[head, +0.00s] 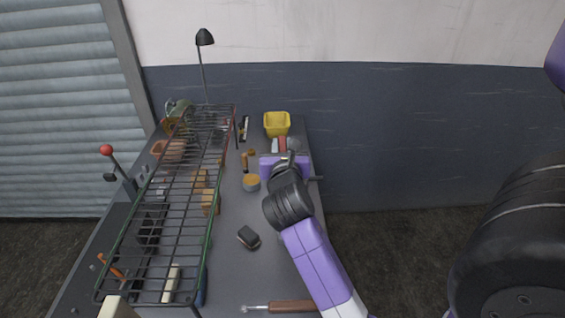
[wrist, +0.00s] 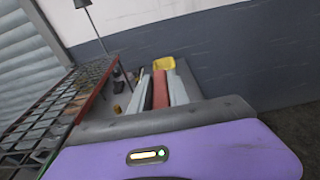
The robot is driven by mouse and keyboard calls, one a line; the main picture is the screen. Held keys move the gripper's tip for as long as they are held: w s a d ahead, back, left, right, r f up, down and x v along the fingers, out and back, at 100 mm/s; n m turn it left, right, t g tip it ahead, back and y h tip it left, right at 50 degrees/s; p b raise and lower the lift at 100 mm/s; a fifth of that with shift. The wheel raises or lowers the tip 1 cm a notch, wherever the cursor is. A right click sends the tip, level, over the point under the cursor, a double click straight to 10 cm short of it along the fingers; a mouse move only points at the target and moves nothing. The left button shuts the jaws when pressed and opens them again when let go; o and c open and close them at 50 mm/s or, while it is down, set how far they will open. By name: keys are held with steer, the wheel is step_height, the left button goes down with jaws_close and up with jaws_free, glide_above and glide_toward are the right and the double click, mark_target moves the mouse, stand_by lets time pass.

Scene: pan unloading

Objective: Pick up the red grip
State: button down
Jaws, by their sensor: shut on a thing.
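The red grip (wrist: 160,90) lies lengthwise between the two grey fingers of my gripper (wrist: 159,78) in the wrist view. My gripper is shut on it. In the head view the red grip (head: 283,143) shows as a small red piece just beyond the purple hand, between the fingers of my gripper (head: 282,147). The hand is over the right side of the grey workbench (head: 228,240), toward its back. The hand hides the grip's near end, and I cannot tell whether the grip touches the bench.
A yellow bin (head: 277,124) stands behind the grip at the bench's back. A long wire rack (head: 180,205) runs along the left. A round container (head: 251,183), a dark block (head: 248,237) and a brown-handled tool (head: 290,306) lie on the bench. The middle has bare patches.

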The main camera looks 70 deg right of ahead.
mark_target(282, 145)
step_height(282, 145, up, 9)
steer(key=shift+f+p, duration=0.1)
steer(key=shift+p, duration=0.3)
